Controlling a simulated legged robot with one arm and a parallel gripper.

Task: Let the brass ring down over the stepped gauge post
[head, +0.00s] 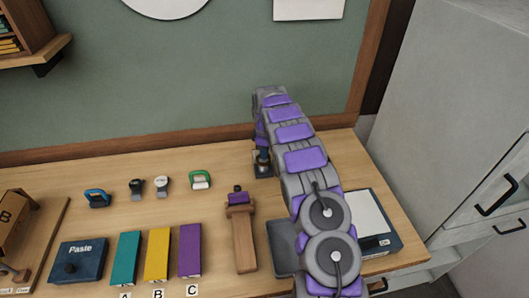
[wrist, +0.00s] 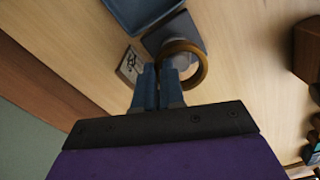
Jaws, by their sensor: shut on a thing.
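My gripper (wrist: 160,85) has its two blue fingers closed on the brass ring (wrist: 203,70), which shows as a gold hoop at the fingertips in the wrist view. A grey, square-looking block (wrist: 176,28) lies just beyond the ring and may be the base of the stepped gauge post. The post's steps cannot be made out, and I cannot tell whether the ring is around the post or above it. In the head view my gripper (head: 262,155) is small, beside my arm and over a dark base (head: 263,171); the ring cannot be made out there.
A blue-grey tray (head: 283,248) lies near my arm; it also shows in the wrist view (wrist: 140,12). A small label plate (wrist: 129,66) is beside the block. A wooden tool (head: 243,245), colored blocks (head: 158,254) and a Paste box (head: 78,260) stand left.

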